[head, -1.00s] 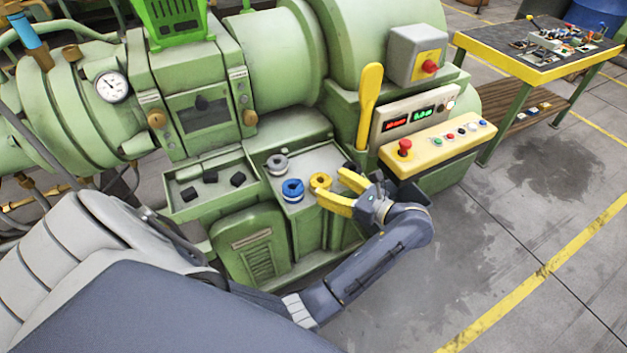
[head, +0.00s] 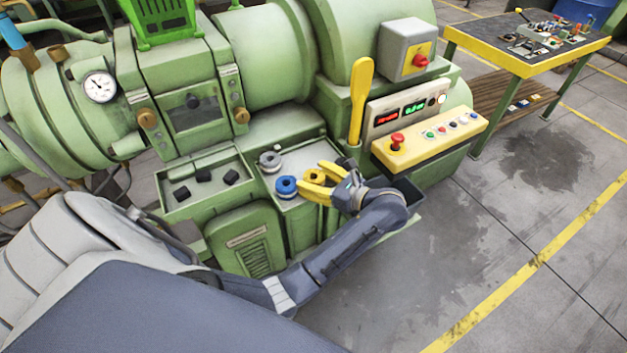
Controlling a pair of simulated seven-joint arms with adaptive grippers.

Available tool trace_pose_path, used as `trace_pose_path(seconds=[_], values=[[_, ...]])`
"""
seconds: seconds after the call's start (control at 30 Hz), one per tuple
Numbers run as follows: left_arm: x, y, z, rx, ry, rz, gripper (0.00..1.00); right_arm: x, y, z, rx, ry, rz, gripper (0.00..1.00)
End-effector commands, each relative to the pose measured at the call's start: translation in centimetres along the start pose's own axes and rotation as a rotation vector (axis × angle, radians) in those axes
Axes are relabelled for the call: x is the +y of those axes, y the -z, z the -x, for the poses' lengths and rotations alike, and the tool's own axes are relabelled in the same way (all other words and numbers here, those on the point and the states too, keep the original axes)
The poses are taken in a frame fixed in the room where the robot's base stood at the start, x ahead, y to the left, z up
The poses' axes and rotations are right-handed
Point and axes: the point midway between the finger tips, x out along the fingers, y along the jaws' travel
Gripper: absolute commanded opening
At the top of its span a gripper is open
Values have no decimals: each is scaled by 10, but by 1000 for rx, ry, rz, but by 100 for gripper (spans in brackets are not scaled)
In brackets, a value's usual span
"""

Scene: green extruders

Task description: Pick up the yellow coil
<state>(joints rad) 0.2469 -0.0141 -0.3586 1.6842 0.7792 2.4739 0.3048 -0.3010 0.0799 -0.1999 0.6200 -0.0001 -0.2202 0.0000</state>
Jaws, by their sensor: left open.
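The yellow coil (head: 314,176) sits on the light tray top (head: 290,203) of the green machine, to the right of a blue coil and a grey coil. My left gripper (head: 311,177) has two yellow fingers and reaches in from the right side of the coil. The fingers are apart, one on the near side and one on the far side of the yellow coil. I cannot tell whether either finger touches it. The near finger hides part of the coil's lower edge. My right gripper is not in view.
The blue coil (head: 286,186) is close to the near fingertip. The grey coil (head: 270,160) stands behind it. A yellow lever (head: 361,100) and a button panel (head: 430,140) rise behind and to the right. A tray with black pieces (head: 205,183) lies left.

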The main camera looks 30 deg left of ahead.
Motion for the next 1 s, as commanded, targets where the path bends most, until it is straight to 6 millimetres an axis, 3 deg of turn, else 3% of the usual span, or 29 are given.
trace_pose_path(seconds=[0.07, 0.5, 0.77, 1.0], values=[[0, 0, 0, 0, 0, 0, 62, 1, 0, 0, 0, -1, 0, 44], [0, 0, 0, -1, -1, 0, 13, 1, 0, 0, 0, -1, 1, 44], [0, -3, 1, 0, -1, 1, 13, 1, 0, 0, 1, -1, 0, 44], [0, -34, 8, 1, 0, 5, 13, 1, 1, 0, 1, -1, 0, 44]])
